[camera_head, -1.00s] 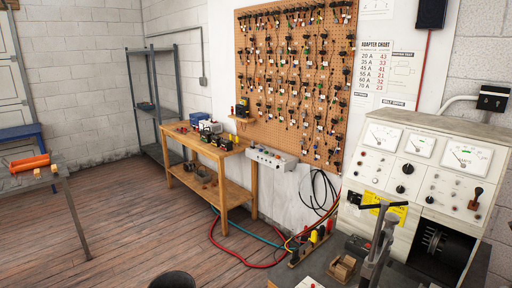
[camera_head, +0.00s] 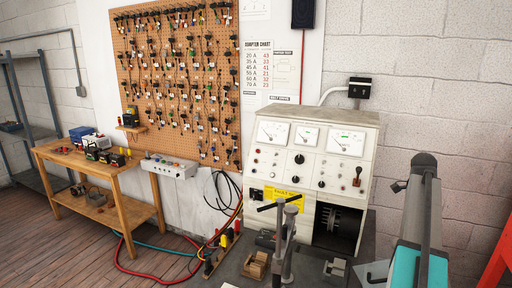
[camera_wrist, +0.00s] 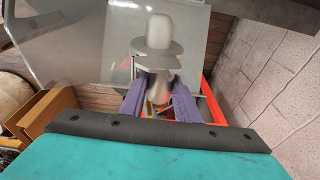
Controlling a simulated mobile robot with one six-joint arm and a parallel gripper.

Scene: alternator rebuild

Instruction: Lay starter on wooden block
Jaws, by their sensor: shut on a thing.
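In the wrist view my gripper (camera_wrist: 160,106) has two purple fingers shut on a pale grey part with a rounded end and a flat flange; it looks like the starter (camera_wrist: 158,32). Its lower part is partly hidden between the fingers. In the head view my gripper and the held part are out of sight; only my teal and grey arm shows at the right. A small brown wooden block (camera_head: 256,265) sits on the bench at the bottom centre of the head view. I cannot tell whether the wooden piece (camera_wrist: 45,112) at the wrist view's left is the same one.
A press-like tool with a T-handle (camera_head: 284,232) stands just right of the block. The test bench with gauges (camera_head: 312,160) rises behind. A wooden table (camera_head: 112,190) with several parts is at left. A red edge (camera_head: 498,255) shows at far right.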

